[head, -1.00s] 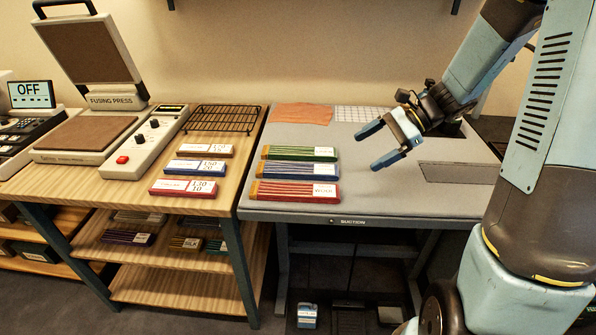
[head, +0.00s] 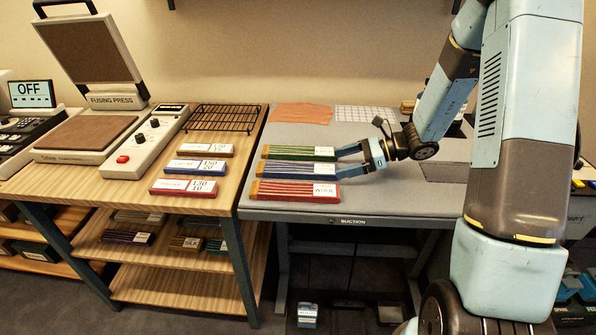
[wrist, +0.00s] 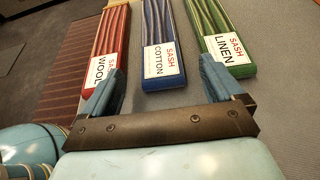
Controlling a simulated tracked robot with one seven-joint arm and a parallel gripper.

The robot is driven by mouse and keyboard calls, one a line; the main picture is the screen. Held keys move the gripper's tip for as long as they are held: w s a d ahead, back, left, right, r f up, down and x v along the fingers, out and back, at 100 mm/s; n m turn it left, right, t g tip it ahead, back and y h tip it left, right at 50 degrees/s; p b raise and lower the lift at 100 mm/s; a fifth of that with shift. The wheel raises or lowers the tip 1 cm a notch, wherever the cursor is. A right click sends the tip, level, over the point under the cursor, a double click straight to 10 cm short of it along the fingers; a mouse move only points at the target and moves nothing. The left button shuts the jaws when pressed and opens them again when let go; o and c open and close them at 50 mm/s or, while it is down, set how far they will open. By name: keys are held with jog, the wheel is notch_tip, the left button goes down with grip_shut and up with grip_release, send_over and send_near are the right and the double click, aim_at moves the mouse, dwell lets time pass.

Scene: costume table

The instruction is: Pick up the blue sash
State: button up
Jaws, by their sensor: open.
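The blue sash (head: 290,169) lies flat on the grey table, between the green sash (head: 290,153) and the red sash (head: 280,191). In the wrist view the blue sash (wrist: 162,40) carries a white label reading "SASH COTTON" and lies ahead of the gap between my fingers. My gripper (head: 342,163) is open and empty at the right, labelled end of the blue sash. In the wrist view my gripper (wrist: 160,85) has one finger by the red sash (wrist: 110,45) and the other by the green sash (wrist: 222,40). Contact with either cannot be told.
An orange cloth (head: 302,113) and a white grid sheet (head: 367,114) lie at the back of the grey table (head: 360,205). To the left, a wooden table holds a fusing press (head: 90,130), a black wire rack (head: 225,118) and several labelled packs (head: 195,165).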

aim_at(318, 169)
jog(key=shift+x, duration=3.55)
jog(key=shift+a+r, duration=0.1)
jog(key=shift+r, duration=0.05)
jog(key=shift+c, duration=0.2)
jog(key=c, duration=1)
